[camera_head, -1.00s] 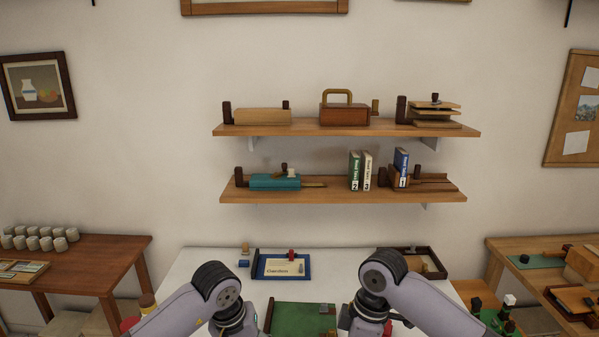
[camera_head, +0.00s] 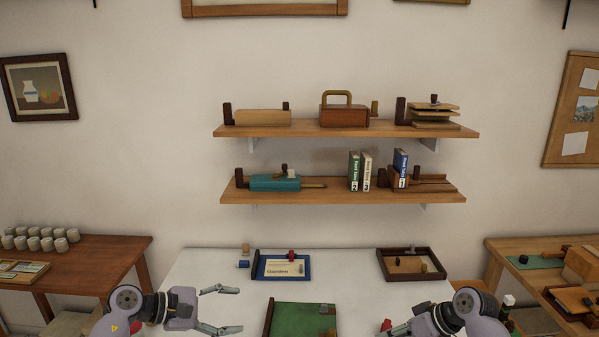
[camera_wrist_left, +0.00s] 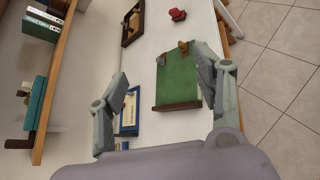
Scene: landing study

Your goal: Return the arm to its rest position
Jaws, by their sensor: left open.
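My left gripper (camera_head: 232,310) is at the lower left of the head view, over the white table (camera_head: 205,268). Its two fingers are spread wide with nothing between them. The left wrist view also shows the open fingers (camera_wrist_left: 160,110), with the table beyond them. My right arm comes in at the lower right of the head view. Its gripper is at the bottom edge, mostly cut off, and its fingers cannot be made out.
A green board (camera_head: 300,318), a blue-framed tray (camera_head: 258,262) and a dark wooden tray (camera_head: 384,266) lie on the table. A red piece (camera_wrist_left: 177,15) shows in the wrist view. Two wall shelves (camera_head: 340,197) hold books and boxes. Side tables (camera_head: 110,262) stand left and right.

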